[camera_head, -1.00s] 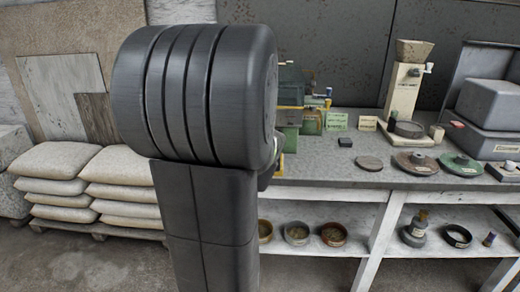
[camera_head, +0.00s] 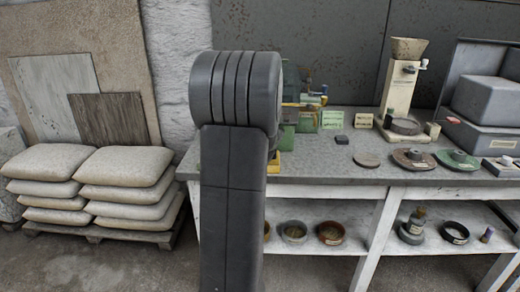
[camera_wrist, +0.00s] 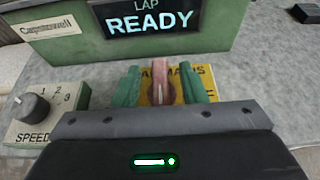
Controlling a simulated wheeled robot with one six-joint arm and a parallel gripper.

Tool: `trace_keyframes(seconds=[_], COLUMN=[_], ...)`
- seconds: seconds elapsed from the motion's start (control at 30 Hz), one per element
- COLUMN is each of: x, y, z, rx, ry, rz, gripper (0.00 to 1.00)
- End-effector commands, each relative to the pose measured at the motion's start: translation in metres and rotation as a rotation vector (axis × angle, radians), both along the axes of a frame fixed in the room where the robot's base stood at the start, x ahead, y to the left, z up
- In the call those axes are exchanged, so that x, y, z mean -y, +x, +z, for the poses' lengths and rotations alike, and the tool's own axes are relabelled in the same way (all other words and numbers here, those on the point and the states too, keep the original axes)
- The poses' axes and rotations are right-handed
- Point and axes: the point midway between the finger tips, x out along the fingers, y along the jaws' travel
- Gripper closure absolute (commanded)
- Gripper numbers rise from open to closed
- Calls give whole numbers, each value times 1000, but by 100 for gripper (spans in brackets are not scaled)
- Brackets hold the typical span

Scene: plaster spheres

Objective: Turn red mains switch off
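In the wrist view, the red mains switch (camera_wrist: 161,82) is a pale red lever standing on a yellow plate (camera_wrist: 147,98) with partly covered lettering that reads as MAINS. My gripper (camera_wrist: 160,80) has its two green fingers on either side of the lever. Yellow shows between the fingers and the lever, so the gripper looks open around it and not clamped. The lever's lower part is hidden by the gripper body. Behind it, the green lap machine (camera_wrist: 140,38) has a lit display (camera_wrist: 150,20) reading LAP READY. In the head view my arm hides the gripper and switch.
A speed knob (camera_wrist: 33,106) on a pale box stands left of the switch. The grey bench (camera_head: 335,172) carries round discs (camera_head: 413,160) and a cream stand (camera_head: 400,90) to the right. Stacked sacks (camera_head: 125,165) lie on a pallet at left.

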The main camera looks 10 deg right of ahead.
Motion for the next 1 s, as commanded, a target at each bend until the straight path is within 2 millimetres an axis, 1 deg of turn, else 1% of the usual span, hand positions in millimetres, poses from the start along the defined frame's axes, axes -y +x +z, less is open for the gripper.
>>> trace_keyframes(seconds=[0.13, 0.43, 0.57, 0.6, 0.63, 1.0], x=[2, 2, 2, 2, 2, 2], y=[7, 8, 8, 8, 8, 8], z=[-3, -4, -4, -4, -4, -1], rx=[0, 0, 0, 0, 0, -1], ry=[1, 1, 0, 0, 0, 0], rz=[0, 0, 0, 0, 0, 30], gripper=[62, 62, 87, 95, 100, 100])
